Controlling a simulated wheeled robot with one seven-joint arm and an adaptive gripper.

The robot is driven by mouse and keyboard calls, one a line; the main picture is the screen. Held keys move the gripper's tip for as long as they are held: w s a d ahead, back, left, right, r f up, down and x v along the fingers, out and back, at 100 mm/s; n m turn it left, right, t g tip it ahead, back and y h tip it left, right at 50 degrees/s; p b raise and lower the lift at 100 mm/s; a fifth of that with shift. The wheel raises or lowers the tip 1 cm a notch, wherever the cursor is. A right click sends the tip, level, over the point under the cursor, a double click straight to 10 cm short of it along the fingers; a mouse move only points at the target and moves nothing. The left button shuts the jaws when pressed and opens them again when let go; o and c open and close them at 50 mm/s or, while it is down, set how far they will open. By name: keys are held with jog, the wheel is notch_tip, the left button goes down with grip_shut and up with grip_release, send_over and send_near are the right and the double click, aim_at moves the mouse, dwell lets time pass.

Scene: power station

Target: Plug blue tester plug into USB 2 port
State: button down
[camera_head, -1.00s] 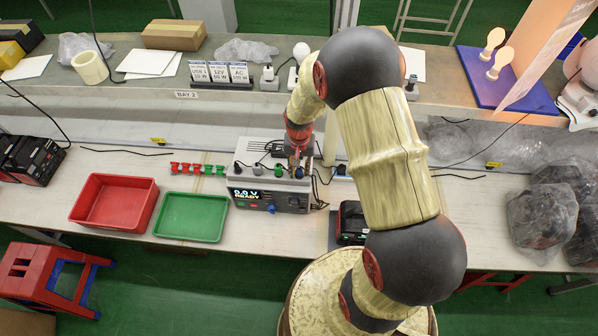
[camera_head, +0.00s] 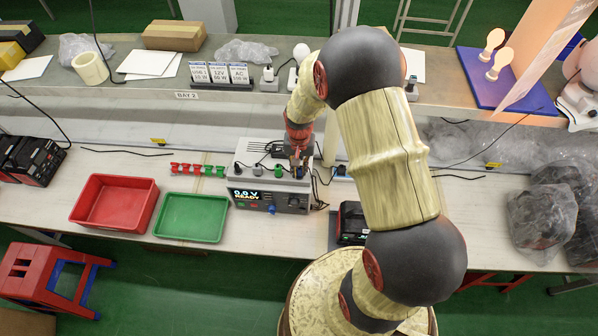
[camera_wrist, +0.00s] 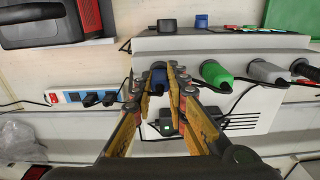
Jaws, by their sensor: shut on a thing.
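The tester is a light box (camera_head: 240,158) with a front display (camera_head: 248,195) reading 0.0 V READY. In the wrist view its pale top (camera_wrist: 225,42) carries a row of plugs and cables. My gripper (camera_wrist: 165,72) is shut on the blue tester plug (camera_wrist: 159,78), over the tester's top near one end of the row. The fingers partly cover the plug, and I cannot tell whether its tip is inside a port. The USB 2 port label cannot be read. In the head view my gripper (camera_head: 298,168) is over the tester's right part, and my arm hides some of it.
Green (camera_wrist: 216,75), grey (camera_wrist: 267,72) and black (camera_wrist: 303,68) plugs stand along the same row. A small black adapter (camera_wrist: 168,122) lies behind the blue plug. A power strip (camera_wrist: 72,97) is beside the tester. Red (camera_head: 113,201) and green (camera_head: 191,217) trays stand left.

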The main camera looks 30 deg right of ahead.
aim_at(299, 169)
jog(key=shift+r+p, duration=1.5)
jog(key=shift+r, duration=1.3)
jog(key=shift+f, duration=0.1)
